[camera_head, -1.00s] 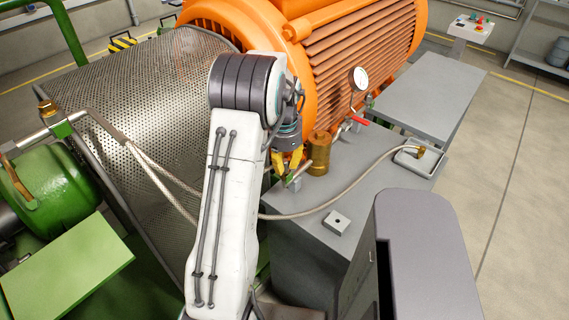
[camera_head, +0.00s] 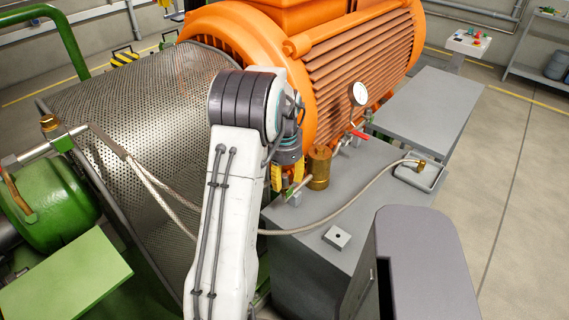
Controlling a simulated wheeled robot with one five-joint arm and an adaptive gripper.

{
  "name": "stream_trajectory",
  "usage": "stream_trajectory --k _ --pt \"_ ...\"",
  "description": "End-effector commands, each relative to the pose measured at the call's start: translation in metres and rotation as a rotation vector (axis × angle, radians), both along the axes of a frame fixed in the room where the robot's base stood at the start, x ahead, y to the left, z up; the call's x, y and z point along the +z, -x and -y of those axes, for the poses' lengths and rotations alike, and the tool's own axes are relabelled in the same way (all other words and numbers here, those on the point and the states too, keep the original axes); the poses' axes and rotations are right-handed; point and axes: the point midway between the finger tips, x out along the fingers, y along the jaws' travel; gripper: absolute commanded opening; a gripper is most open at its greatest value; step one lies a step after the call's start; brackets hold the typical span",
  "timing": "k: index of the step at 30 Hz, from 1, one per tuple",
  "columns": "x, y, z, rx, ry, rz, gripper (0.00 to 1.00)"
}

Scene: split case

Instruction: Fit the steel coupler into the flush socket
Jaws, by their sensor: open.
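My gripper (camera_head: 287,178) has yellow fingers and hangs at the left edge of the grey bench, partly behind my arm. It is open. Just below and right of it are a small steel block (camera_head: 295,199) and a short pipe that leads to a brass cylinder (camera_head: 319,168). I cannot tell whether the fingers touch these parts. A small grey block with a dark hole (camera_head: 337,237) sits on the bench top nearer to me. I cannot tell which part is the steel coupler or which is the flush socket; either may be hidden by my arm.
A braided hose (camera_head: 345,207) crosses the bench to a brass fitting (camera_head: 421,165) at a shallow tray (camera_head: 419,178). A gauge (camera_head: 358,94) and red-handled valve (camera_head: 358,134) stand behind. The orange motor (camera_head: 340,60) and perforated guard (camera_head: 140,115) crowd the back and left.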

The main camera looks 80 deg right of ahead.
Motion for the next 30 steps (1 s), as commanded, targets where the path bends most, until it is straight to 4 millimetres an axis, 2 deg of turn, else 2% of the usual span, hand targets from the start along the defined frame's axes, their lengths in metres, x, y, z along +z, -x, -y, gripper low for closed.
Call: stream_trajectory --k 12,18,24,30 --pt "0.067 0.0 0.0 0.0 0.006 0.0 0.43" --pt "0.094 0.0 -0.001 0.0 0.005 0.0 0.43" --pt "0.11 0.0 -0.002 0.0 0.004 0.0 0.43" --pt "0.114 0.0 -0.002 0.0 0.003 0.0 0.43"
